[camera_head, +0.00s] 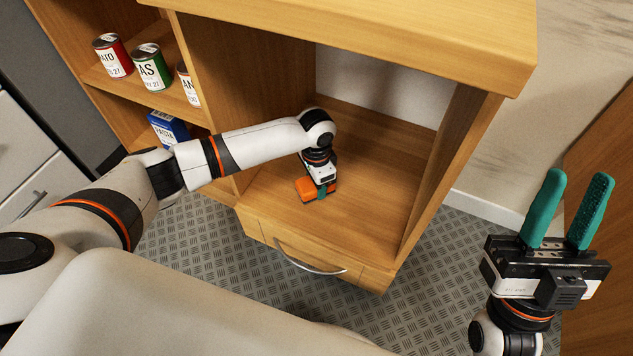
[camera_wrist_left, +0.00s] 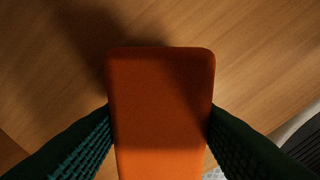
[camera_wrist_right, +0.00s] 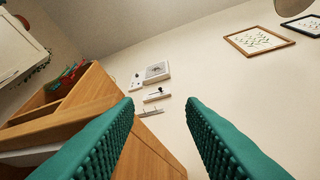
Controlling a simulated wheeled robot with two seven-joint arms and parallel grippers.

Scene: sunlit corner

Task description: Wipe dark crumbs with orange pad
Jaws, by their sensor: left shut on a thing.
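The orange pad (camera_head: 306,189) is at the wooden shelf surface (camera_head: 375,190) inside the open compartment, near its front left. My left gripper (camera_head: 322,190) is shut on the pad, with one finger on each side. In the left wrist view the orange pad (camera_wrist_left: 160,110) fills the middle, between the green fingers, over wood grain; whether it touches the wood is unclear. No dark crumbs can be made out in any view; the pad, arm and shadow hide part of the surface. My right gripper (camera_head: 567,215) is open and empty, raised at the right, outside the cabinet.
The compartment has a left wall, a right wall (camera_head: 440,160) and a top board (camera_head: 370,35) close around my left arm. A drawer with a metal handle (camera_head: 308,262) is below. Cans (camera_head: 113,56) and a blue box (camera_head: 168,128) stand on the left shelves. The shelf right of the pad looks bare.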

